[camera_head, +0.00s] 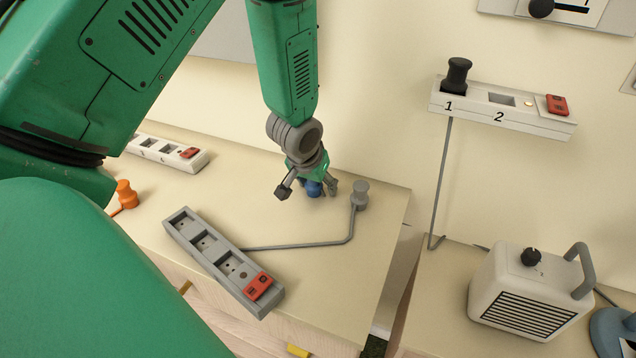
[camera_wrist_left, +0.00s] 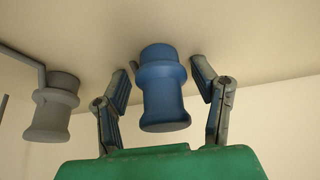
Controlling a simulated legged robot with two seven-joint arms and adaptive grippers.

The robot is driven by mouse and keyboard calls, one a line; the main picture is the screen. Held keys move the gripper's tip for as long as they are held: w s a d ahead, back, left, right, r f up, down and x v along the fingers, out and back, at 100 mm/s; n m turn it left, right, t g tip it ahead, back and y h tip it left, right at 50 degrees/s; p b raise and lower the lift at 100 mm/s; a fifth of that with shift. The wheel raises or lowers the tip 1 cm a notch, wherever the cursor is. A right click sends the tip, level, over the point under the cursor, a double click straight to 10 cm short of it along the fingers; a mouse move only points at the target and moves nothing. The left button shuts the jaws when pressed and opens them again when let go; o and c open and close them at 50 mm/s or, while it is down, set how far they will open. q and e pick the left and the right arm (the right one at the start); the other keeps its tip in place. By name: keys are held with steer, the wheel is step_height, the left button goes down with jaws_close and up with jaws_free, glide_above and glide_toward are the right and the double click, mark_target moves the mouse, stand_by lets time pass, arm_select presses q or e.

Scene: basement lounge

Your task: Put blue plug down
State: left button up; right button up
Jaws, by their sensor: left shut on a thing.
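The blue plug (camera_head: 314,188) is between the fingers of my left gripper (camera_head: 309,190), over the right part of the cream table top. In the left wrist view the same plug (camera_wrist_left: 162,90) stands between the two finger pads of the gripper (camera_wrist_left: 164,88), close to the table surface. My left gripper is shut on it. I cannot tell whether the plug touches the table, and the gripper partly hides it in the head view. My right gripper is not in view.
A grey plug (camera_head: 360,195) with a cord to a grey power strip (camera_head: 205,243) stands just right of the gripper. An orange plug (camera_head: 126,195) and a white strip (camera_head: 187,157) are at left. A wall strip (camera_head: 470,112) and a white heater (camera_head: 510,290) are at right.

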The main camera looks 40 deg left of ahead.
arm_select(q)
steer(key=shift+s+a+r, duration=0.1)
steer(key=shift+s+r, duration=0.05)
steer(key=shift+r, duration=0.3)
steer(key=p+v, duration=0.1)
steer(key=v, duration=1)
steer(key=shift+r+p, duration=0.2)
steer(key=shift+p, duration=0.15)
